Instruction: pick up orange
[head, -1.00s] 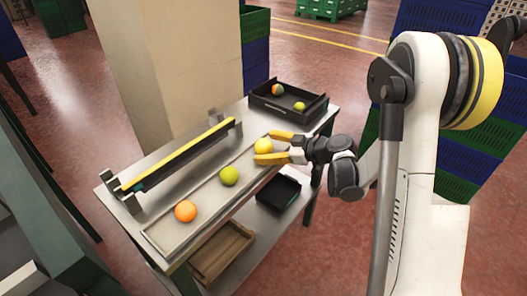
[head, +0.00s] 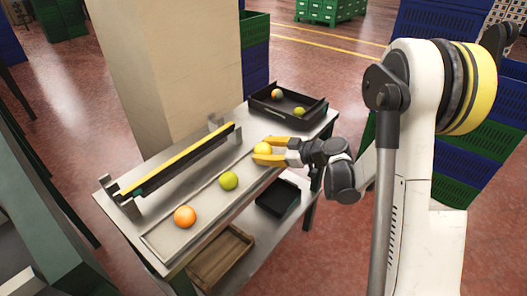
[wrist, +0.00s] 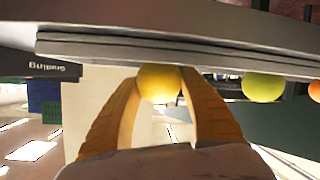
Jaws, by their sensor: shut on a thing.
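My gripper (head: 267,151) has its yellow fingers shut on a yellow-orange fruit (head: 262,148) at the right end of the table's long shallow tray (head: 205,202). In the wrist view the same fruit (wrist: 159,83) sits between both fingertips. A green fruit (head: 229,181) lies in the middle of the tray, and a bright orange fruit (head: 185,216) lies near its left end. In the wrist view the green fruit (wrist: 262,87) and part of the orange one (wrist: 314,90) show to the right. I cannot tell whether the held fruit still touches the tray.
A dark crate (head: 288,110) at the table's back right holds an orange fruit (head: 277,95) and a green one (head: 299,112). A yellow-topped bar (head: 180,158) stands behind the tray. A small black bin (head: 277,198) and a wooden crate (head: 221,256) sit lower at the front.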

